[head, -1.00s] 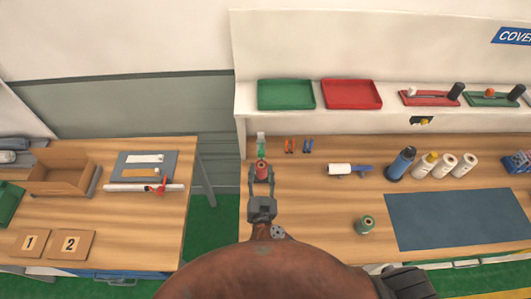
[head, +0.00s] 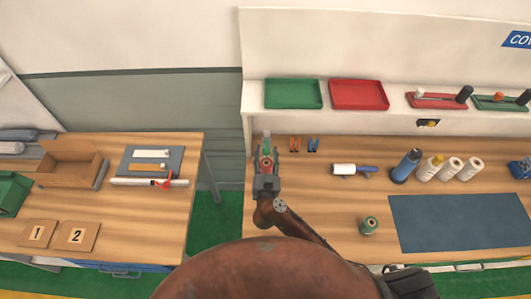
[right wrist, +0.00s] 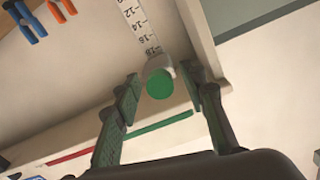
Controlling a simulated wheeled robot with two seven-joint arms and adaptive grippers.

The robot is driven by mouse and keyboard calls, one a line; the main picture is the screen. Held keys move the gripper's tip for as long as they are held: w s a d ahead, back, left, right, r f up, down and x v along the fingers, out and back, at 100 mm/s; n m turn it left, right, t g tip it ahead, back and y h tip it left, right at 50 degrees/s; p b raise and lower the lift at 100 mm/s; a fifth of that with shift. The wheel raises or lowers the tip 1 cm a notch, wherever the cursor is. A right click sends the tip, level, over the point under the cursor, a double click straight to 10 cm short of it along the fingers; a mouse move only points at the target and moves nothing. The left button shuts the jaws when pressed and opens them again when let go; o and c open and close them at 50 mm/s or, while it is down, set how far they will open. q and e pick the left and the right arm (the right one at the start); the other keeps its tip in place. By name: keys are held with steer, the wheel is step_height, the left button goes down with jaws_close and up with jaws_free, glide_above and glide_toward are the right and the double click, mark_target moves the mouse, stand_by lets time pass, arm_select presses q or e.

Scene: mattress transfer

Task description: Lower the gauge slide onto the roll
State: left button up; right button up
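The gauge has a white scale (right wrist: 135,22) with printed numbers. In the right wrist view its pale slide with a round green end (right wrist: 160,84) sits between the fingertips, with gaps on both sides. My right gripper (right wrist: 160,80) is open. Contact there is too small to judge. My left gripper is out of view.
Orange and blue clips (head: 304,145) lie just right of the gauge. A green tray (head: 293,94) and red tray (head: 358,94) sit on the shelf behind. The bench front centre is clear.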

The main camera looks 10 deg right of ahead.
jaws_close()
stand_by(0.3)
step_height(320, 180, down, 8)
steer(key=shift+a+f, duration=0.15)
stand_by(0.4)
steer(key=shift+o, duration=0.3)
jaws_free()
